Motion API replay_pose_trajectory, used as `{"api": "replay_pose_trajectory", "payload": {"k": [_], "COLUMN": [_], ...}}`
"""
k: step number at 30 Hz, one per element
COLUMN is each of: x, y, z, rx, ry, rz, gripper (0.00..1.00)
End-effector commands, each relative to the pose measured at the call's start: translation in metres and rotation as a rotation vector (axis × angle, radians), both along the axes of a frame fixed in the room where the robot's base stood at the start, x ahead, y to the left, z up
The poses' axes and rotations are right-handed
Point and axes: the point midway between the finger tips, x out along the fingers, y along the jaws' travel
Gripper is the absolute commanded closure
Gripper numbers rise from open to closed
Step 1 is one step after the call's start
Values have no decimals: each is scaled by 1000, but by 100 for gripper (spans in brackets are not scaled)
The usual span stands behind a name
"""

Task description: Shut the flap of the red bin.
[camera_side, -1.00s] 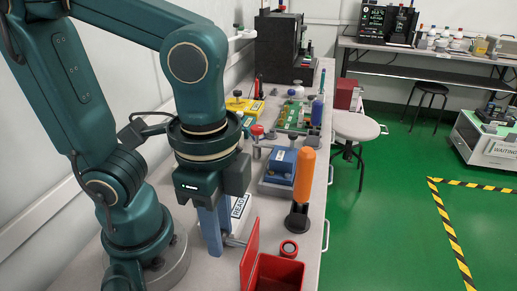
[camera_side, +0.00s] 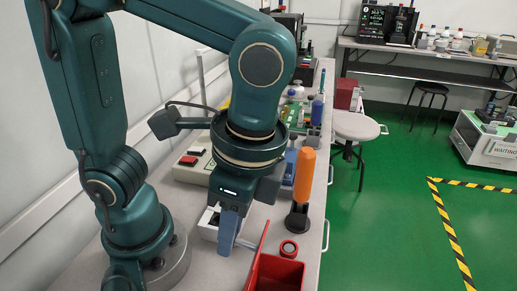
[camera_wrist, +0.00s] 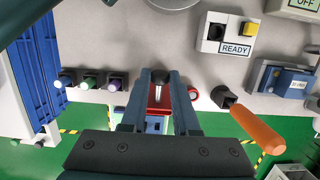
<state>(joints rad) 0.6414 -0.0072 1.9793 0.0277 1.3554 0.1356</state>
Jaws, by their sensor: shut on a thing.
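The red bin (camera_side: 277,274) stands at the bottom of the side view, its inside showing from above. Its red flap (camera_side: 258,246) stands steeply up at the bin's left side, seen nearly edge-on, so the bin is open. My gripper (camera_side: 228,238) is just left of the flap, pointing down. In the wrist view, my gripper (camera_wrist: 159,77) has its fingers shut on the dark knob (camera_wrist: 160,76) of the flap's handle, with a shiny rod below it. Red of the flap (camera_wrist: 158,103) shows between the fingers; they hide much of the bin.
An orange-handled tool (camera_side: 304,182) stands upright behind the bin, close right of my wrist. A red ring (camera_side: 288,249) lies beside the bin. A box labelled READY (camera_wrist: 227,33) sits on the bench. A blue device (camera_wrist: 288,80) is at the wrist view's right.

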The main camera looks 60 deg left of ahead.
Motion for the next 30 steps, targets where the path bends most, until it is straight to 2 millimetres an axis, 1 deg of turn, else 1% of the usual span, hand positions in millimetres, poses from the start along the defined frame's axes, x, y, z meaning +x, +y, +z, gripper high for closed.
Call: {"api": "replay_pose_trajectory", "payload": {"k": [6, 15, 22, 30], "x": [11, 22, 27, 29], "y": [-11, -22, -27, -30], "z": [2, 2, 2, 2], "rx": [116, 242, 302, 330], "ry": [116, 243, 302, 330], "rz": [-1, -1, 0, 0], "gripper": [100, 100, 100, 100]}}
